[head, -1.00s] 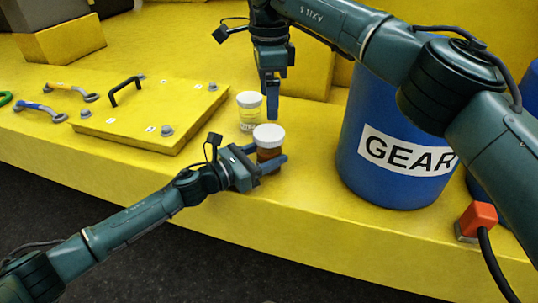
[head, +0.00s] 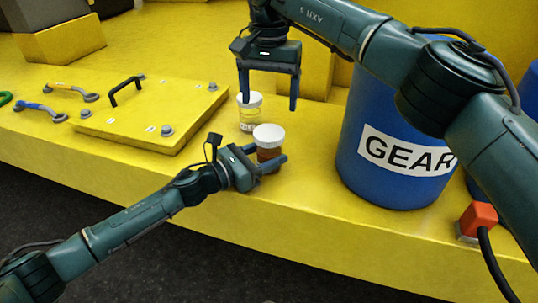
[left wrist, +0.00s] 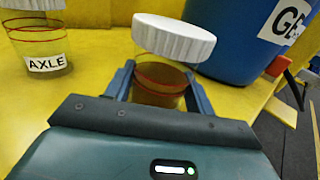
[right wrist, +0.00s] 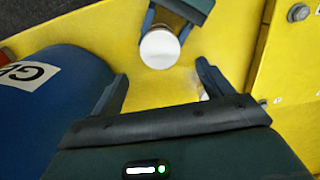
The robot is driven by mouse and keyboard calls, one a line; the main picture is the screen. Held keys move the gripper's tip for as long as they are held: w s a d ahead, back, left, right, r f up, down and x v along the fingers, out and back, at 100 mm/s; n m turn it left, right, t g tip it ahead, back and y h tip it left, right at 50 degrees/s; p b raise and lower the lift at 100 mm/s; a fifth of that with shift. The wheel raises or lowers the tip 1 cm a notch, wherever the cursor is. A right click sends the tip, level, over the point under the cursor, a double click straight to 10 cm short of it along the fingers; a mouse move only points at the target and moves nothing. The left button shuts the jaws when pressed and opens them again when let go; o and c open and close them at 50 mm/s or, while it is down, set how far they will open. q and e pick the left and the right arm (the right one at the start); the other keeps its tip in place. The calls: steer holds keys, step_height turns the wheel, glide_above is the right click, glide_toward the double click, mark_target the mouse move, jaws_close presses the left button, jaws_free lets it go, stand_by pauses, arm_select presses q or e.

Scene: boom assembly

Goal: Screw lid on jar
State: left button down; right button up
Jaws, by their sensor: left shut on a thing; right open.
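A small jar with brown contents (head: 267,154) has a white ridged lid (head: 268,134) sitting on top. In the left wrist view the lid (left wrist: 173,38) looks slightly tilted on the jar (left wrist: 158,84); I cannot tell whether its thread is engaged. My left gripper (head: 273,163) is shut around the jar's body, below the lid. My right gripper (head: 268,103) is open and empty, fingers pointing down, above and behind the lid. In the right wrist view the lid (right wrist: 160,49) lies beyond the gap between the right fingertips (right wrist: 161,70).
A second white-lidded jar (head: 250,121), labelled AXLE in the left wrist view (left wrist: 38,50), stands close behind the held jar. A blue GEAR barrel (head: 390,165) stands to the right. A yellow plate with a black handle (head: 125,92) lies left. The yellow deck's front edge is near.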

mark_target(269, 132)
steer(key=shift+f, duration=4)
